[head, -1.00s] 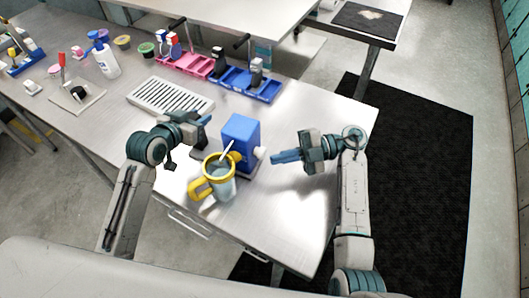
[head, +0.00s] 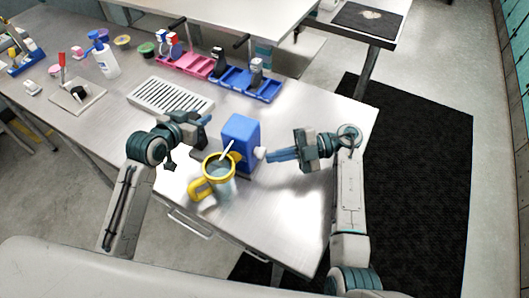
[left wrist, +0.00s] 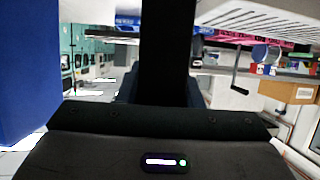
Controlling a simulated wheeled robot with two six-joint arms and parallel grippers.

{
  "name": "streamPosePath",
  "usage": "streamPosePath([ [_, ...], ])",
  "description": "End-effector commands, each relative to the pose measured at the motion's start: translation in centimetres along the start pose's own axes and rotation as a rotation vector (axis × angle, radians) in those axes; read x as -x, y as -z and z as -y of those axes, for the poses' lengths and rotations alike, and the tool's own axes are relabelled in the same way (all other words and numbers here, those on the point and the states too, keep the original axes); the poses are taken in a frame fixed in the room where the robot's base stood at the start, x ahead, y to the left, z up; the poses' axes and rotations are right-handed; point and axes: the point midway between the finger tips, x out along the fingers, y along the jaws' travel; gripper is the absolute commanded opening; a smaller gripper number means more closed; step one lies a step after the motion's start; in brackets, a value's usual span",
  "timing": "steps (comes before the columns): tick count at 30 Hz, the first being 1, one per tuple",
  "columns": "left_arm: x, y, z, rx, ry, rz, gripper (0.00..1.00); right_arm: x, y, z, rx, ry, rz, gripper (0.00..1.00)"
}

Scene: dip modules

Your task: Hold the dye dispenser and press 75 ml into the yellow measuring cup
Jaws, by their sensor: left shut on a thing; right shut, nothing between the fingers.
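The dye dispenser (head: 240,135) is an upright blue box near the table's front edge, with a white knob (head: 261,152) on its right side. A large blue surface (left wrist: 28,70) fills the left of the left wrist view. The measuring cup (head: 219,180) is clear with a yellow rim and handle and stands just in front of the dispenser. A thin white rod leans in it; its liquid level is unreadable. My left gripper (head: 207,118) is shut at the dispenser's left side, the grip partly hidden. My right gripper (head: 269,156) is shut and empty, fingertips at the knob; contact is unclear.
A white slotted rack (head: 170,97) lies behind my left gripper. Pink (head: 190,65) and blue (head: 262,92) trays stand farther back, with a white bottle (head: 106,62) to the left. The table right of the dispenser is mostly clear.

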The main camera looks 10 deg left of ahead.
Motion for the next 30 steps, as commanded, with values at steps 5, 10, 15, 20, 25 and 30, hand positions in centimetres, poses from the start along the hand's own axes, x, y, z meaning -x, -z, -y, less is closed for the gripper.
streamPosePath([
  [5,0.00,0.00,0.00,0.000,0.000,0.000,0.00,-0.18,-0.11,-0.10,0.000,0.000,0.000,0.00],
  [10,0.00,0.00,-0.01,0.000,0.000,0.000,0.00,-0.34,-0.20,-0.18,0.000,0.000,0.000,0.00],
  [15,0.00,0.00,-0.01,0.000,0.000,0.000,0.00,-0.51,-0.28,-0.28,0.000,0.000,0.000,0.00],
  [20,0.00,0.00,-0.01,0.000,0.000,0.000,0.00,-0.67,-0.36,-0.37,0.000,0.000,0.000,0.00],
  [25,0.00,0.01,-0.02,0.000,0.000,0.000,0.00,-0.85,-0.43,-0.48,0.001,-0.001,0.000,0.00],
  [30,0.00,0.01,-0.02,0.000,-0.001,0.000,0.00,-0.89,-0.46,-0.50,0.001,-0.001,0.000,0.00],
])
